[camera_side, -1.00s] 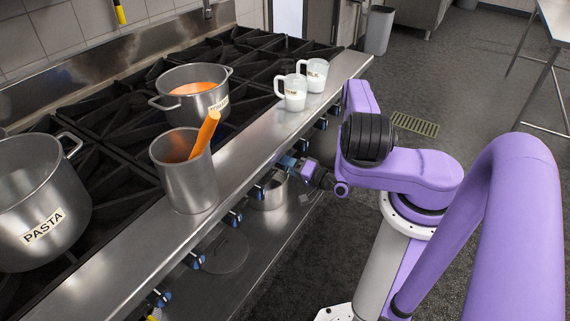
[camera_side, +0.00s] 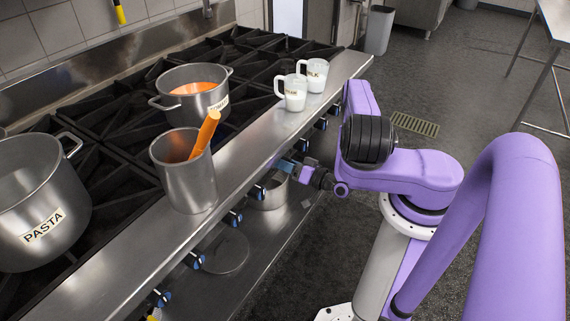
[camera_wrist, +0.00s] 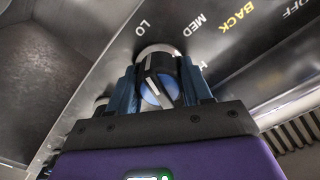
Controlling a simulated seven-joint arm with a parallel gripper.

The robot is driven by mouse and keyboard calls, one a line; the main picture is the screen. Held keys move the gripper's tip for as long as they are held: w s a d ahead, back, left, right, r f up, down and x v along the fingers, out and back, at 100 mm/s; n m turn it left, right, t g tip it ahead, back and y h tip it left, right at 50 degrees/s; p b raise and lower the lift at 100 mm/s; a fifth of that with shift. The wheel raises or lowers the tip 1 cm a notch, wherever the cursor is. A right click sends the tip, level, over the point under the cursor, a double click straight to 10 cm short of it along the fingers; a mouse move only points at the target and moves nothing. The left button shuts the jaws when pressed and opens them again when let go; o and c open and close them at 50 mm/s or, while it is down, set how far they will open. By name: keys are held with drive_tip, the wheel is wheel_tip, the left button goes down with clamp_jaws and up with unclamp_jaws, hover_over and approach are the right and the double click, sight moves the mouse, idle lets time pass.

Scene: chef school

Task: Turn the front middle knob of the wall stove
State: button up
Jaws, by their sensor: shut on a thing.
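My gripper (camera_side: 284,163) is at the stove's front panel, under the steel ledge, in the side view. In the wrist view my gripper (camera_wrist: 163,88) has its two blue fingers on either side of a black knob with a blue face (camera_wrist: 160,88), shut on it. The knob's white line is tilted, with its upper end to the left. Panel lettering (camera_wrist: 200,28) reads LO, MED and BACK around it, with one word partly hidden. In the side view the held knob is hidden by the ledge and gripper.
Other knobs (camera_side: 234,218) line the front panel on both sides. On the ledge (camera_side: 130,255) stand a steel container (camera_side: 185,185) with an orange utensil and two white mugs (camera_side: 294,94). Pots (camera_side: 40,195) sit on the burners. A pot (camera_side: 268,194) stands below the panel.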

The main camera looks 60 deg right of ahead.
drive_tip(key=shift+d+r, duration=0.2)
drive_tip(key=shift+d, duration=0.1)
drive_tip(key=o, duration=1)
drive_tip(key=shift+o, duration=0.2)
drive_tip(key=shift+a, duration=0.1)
drive_tip(key=shift+f, duration=0.1)
drive_tip(key=s, duration=1.7)
drive_tip(key=shift+s, duration=0.15)
